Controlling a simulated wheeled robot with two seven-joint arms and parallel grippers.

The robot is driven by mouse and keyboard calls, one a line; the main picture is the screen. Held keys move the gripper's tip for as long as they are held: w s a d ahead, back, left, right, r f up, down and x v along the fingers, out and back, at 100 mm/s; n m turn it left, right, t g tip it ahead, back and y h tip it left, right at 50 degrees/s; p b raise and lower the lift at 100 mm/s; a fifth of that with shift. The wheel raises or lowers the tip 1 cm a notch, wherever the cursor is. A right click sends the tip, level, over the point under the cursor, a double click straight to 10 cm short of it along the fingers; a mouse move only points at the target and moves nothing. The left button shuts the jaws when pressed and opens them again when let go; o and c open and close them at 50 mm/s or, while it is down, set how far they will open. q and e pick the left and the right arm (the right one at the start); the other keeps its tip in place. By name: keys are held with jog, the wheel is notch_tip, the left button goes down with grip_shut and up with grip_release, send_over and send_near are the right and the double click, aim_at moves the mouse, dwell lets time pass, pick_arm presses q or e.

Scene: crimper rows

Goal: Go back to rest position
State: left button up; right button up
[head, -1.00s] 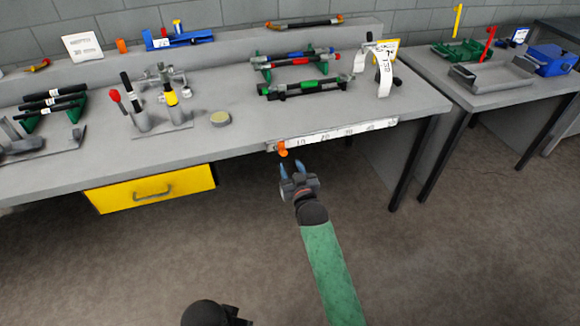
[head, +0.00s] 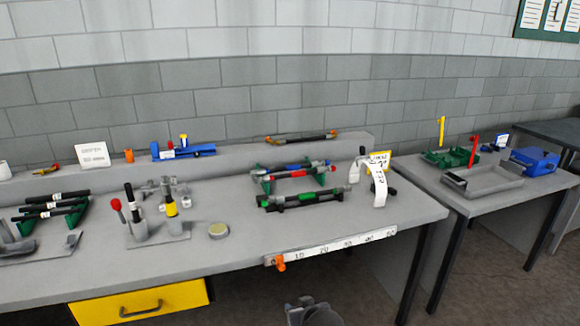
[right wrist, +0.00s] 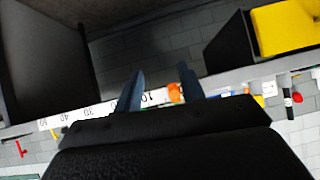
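My right gripper (head: 302,303) shows at the bottom of the head view, in front of the bench's front edge and low in the picture. In the right wrist view its two blue-grey fingers (right wrist: 160,72) stand apart, with nothing held between them. An orange piece (right wrist: 175,92) on the ruler strip shows behind the gap between the fingers. The rest of my right arm is cut off below the head view. My left gripper is in neither view now.
The grey bench (head: 240,195) carries racks of rods, a yellow-banded tool (head: 171,207) and a round tin (head: 218,230). A white ruler strip (head: 335,245) runs along its front edge. A yellow drawer (head: 140,302) is below. A second table (head: 480,200) stands right.

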jog(key=s+d+f+g, duration=0.2)
jog(key=s+d, duration=0.1)
jog(key=s, duration=0.9)
jog(key=s+d+f+g+h, duration=0.1)
jog(key=s+d+f+g, duration=0.2)
jog(key=s, duration=1)
jog(key=s+d+f+g+h, duration=0.1)
jog(key=s+d, duration=0.4)
jog(key=s, duration=0.8)
jog(key=shift+d+f+m+g, duration=0.2)
jog(key=shift+f+m+g, duration=0.2)
jog(key=shift+f+g, duration=0.55)
